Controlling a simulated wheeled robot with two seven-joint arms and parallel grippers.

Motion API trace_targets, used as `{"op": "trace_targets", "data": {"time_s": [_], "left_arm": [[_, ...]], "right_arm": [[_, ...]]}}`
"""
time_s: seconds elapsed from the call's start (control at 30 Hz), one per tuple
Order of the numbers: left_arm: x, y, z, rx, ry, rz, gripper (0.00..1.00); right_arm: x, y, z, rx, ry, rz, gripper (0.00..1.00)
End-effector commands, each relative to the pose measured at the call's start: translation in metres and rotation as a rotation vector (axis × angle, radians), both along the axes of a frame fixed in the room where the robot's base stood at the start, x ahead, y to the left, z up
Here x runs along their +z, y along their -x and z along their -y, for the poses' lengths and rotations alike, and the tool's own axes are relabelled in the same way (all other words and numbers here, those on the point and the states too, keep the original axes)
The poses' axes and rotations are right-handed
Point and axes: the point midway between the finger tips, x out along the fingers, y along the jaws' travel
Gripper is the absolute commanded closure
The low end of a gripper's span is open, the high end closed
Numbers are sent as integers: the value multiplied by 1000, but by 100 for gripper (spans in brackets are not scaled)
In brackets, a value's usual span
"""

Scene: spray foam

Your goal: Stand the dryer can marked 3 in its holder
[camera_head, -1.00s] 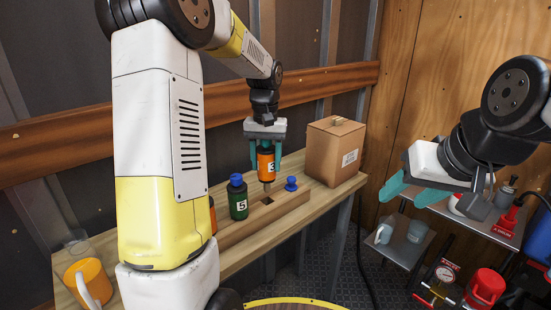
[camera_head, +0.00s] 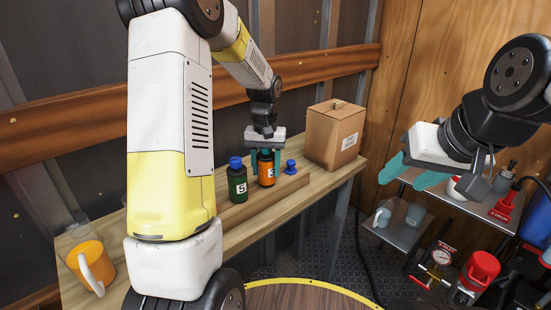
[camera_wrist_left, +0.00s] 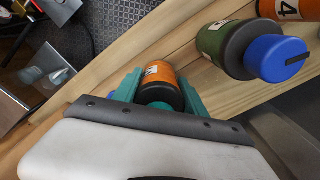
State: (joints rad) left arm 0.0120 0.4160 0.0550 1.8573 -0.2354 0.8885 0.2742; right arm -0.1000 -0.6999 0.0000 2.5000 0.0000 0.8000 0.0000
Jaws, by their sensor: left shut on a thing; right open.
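The orange dryer can (camera_head: 266,172) has a dark cap and a white label, whose number is partly covered. It stands upright at the wooden holder strip (camera_head: 252,204) on the bench. My left gripper (camera_head: 265,162) is above it, shut on it, with a teal finger on each side. The left wrist view also shows the orange can (camera_wrist_left: 160,73) between the fingers. Its lower end is low at the strip; I cannot tell whether it is fully seated. My right gripper (camera_head: 402,176) is open and empty at the right, away from the bench.
A green can marked 5 (camera_head: 237,184) with a blue cap stands close left of the held can. A small blue knob (camera_head: 290,167) is close right. A cardboard box (camera_head: 333,136) stands farther right.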

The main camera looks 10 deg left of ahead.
Motion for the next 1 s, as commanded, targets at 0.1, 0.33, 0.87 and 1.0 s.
{"op": "trace_targets", "data": {"time_s": [0.1, 0.33, 0.87, 1.0], "left_arm": [[0, 0, 0, 0, 0, 1, 100], [0, 0, 0, 0, 0, 1, 25], [39, -1, 0, 0, 0, 5, 25], [61, -1, 0, -1, 0, 4, 25]], "right_arm": [[0, 0, 0, 0, 0, 0, 48], [0, 0, 0, 0, 0, 0, 48], [0, 0, 0, 0, 0, 0, 48], [0, 0, 0, 0, 0, 0, 48]]}}
